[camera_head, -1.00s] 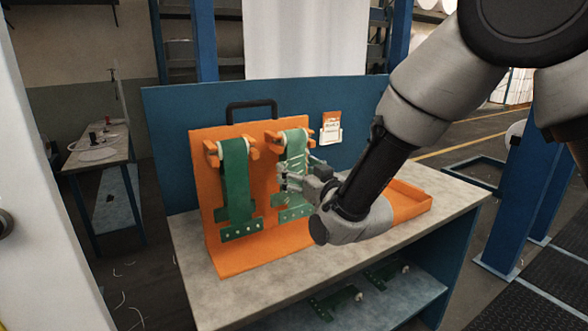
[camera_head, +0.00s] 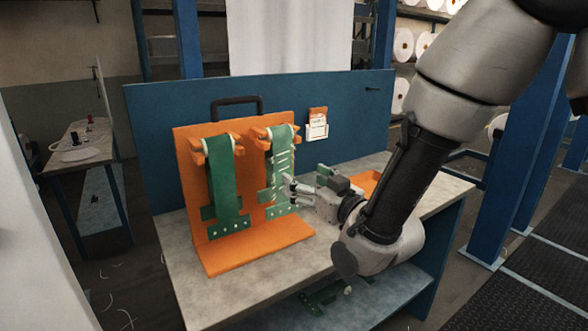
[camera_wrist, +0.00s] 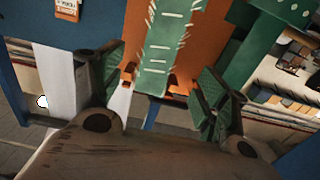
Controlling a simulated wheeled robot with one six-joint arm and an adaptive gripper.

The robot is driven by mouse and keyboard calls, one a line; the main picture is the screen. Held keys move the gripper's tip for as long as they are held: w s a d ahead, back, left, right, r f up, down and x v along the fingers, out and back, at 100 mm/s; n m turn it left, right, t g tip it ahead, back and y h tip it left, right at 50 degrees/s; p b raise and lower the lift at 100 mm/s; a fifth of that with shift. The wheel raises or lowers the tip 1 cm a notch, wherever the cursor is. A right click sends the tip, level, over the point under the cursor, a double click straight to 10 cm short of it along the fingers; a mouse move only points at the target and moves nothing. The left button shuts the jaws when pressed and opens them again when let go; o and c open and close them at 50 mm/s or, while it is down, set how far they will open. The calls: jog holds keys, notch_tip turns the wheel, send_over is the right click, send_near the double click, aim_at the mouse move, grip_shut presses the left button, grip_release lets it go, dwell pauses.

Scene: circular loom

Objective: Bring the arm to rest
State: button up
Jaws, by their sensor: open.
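My gripper (camera_head: 290,192) is in front of the right-hand green strap piece (camera_head: 280,165) on the orange stand (camera_head: 188,158). In the wrist view my gripper's (camera_wrist: 160,92) two fingers are spread wide with nothing held between them. The green piece with white marks (camera_wrist: 166,45) shows beyond the fingers, apart from them as far as I can tell. A second green piece (camera_head: 224,190) hangs on the left of the stand. My arm reaches in from the upper right, with the wrist low over the table.
The stand is on a grey-topped table (camera_head: 255,290) with a blue back panel (camera_head: 348,115). An orange tray (camera_head: 366,182) is partly hidden behind my arm. A tag holder (camera_head: 317,125) is on the panel. Blue posts (camera_head: 525,150) stand at the right. The table's front is clear.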

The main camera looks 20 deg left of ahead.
notch_tip(320, 180, down, 11)
jog(key=s+d+g+h, duration=0.2)
jog(key=s+g+h, duration=0.1)
jog(key=g+h, duration=0.1)
jog(key=s+d+f+g+h, duration=0.3)
jog(key=d+f+h, duration=0.1)
jog(key=d, duration=0.3)
jog(key=s+d+r+m+h, duration=0.2)
jog(key=d+r, duration=0.4)
jog(key=d, duration=0.8)
jog(key=s+d+r+m+h, duration=0.2)
jog(key=s+d+r+m, duration=0.2)
jog(key=d, duration=1)
jog(key=s+d+r+m+h, duration=0.1)
jog(key=s+d+r+m, duration=0.3)
jog(key=d+r, duration=0.5)
jog(key=s+d, duration=0.2)
jog(key=d, duration=0.3)
jog(key=shift+d+r+h, duration=0.25)
jog(key=shift+r+h, duration=0.15)
